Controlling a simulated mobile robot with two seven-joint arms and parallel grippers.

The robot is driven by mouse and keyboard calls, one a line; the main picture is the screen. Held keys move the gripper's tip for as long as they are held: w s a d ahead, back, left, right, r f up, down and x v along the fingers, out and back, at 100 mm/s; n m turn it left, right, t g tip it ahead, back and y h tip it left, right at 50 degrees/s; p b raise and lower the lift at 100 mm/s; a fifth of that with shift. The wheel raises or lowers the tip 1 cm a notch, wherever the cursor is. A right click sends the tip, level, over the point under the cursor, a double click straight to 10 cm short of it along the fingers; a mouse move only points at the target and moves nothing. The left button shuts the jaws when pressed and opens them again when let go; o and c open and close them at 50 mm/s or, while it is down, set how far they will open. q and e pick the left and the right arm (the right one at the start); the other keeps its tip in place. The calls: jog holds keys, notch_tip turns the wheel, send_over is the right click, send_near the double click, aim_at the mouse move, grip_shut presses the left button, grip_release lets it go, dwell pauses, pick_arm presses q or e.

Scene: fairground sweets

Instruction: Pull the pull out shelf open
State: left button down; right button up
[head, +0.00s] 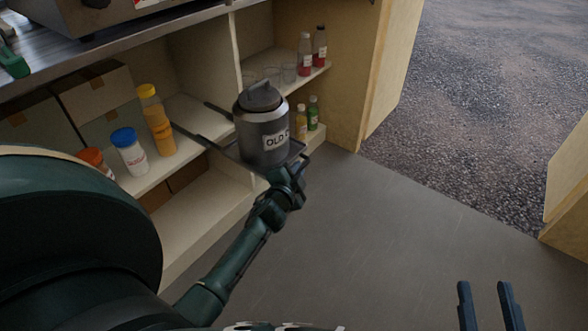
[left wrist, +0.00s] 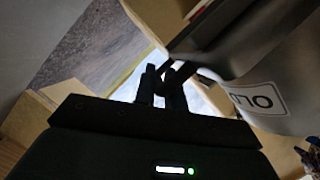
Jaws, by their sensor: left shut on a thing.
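The pull out shelf (head: 229,151) is a dark, thin-framed tray sticking out from the cabinet on two dark rails (head: 192,136). A grey canister with a dark lid (head: 262,128) and a label reading "OLD" stands upright on it. The canister also shows close up in the left wrist view (left wrist: 275,75). My left gripper (head: 290,168) is shut on the shelf's front edge, just in front of the canister; its fingers show in the left wrist view (left wrist: 163,85). The gripped part is mostly hidden. My right gripper (head: 487,300) is open and empty above the floor.
White cabinet shelves hold a blue-lidded jar (head: 129,152), a yellow bottle (head: 156,120), an orange-lidded jar (head: 92,160) and cardboard boxes (head: 95,90). Small bottles (head: 305,55) and glasses stand at right. The grey floor (head: 370,230) in front is clear.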

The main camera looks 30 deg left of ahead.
pick_arm(q)
jog(key=shift+d+f, duration=0.1)
jog(key=shift+d, duration=0.15)
pick_arm(e)
jog(key=shift+d, duration=0.15)
pick_arm(q)
jog(key=c, duration=1.6)
grip_release()
jog(key=shift+o, duration=0.6)
pick_arm(e)
jog(key=shift+r, duration=0.15)
pick_arm(q)
jog(key=shift+s, duration=0.15)
pick_arm(e)
jog(key=shift+r, duration=0.15)
